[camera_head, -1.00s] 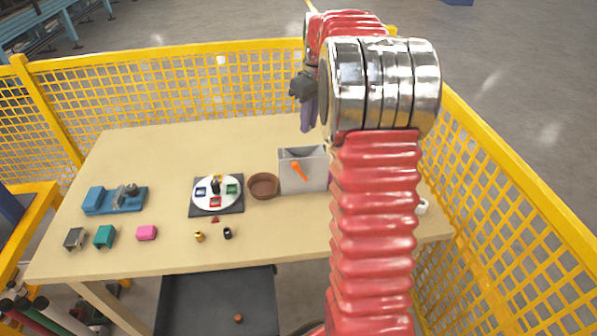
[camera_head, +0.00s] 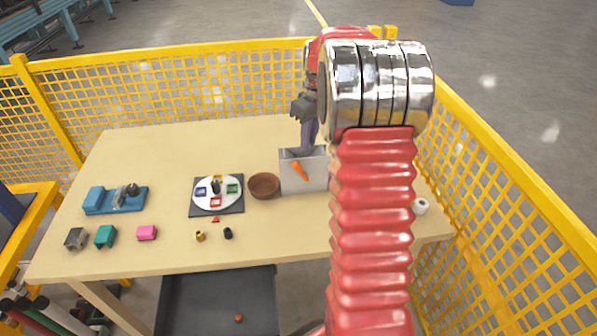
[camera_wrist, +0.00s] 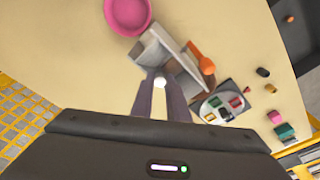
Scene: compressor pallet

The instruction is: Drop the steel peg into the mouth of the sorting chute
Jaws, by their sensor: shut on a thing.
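The sorting chute (camera_head: 316,178) is a grey box with an orange lever (camera_head: 299,170) on its front; it also shows in the wrist view (camera_wrist: 172,50), with the lever (camera_wrist: 204,61) beside it. My gripper (camera_head: 306,149) points down over the top of the chute. In the wrist view, my gripper's fingers (camera_wrist: 161,86) are shut on the steel peg (camera_wrist: 160,82), of which only a bright round end shows between the tips. The fingertips overlap the chute's near edge there. I cannot tell whether the peg is inside the mouth. The peg is hidden in the head view.
A brown bowl (camera_head: 264,186) stands just left of the chute, and a turntable (camera_head: 204,205) is beyond it. A pink bowl (camera_wrist: 128,14) lies on the chute's other side. Small blocks lie at the front left. Yellow mesh fencing (camera_head: 180,85) surrounds the table.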

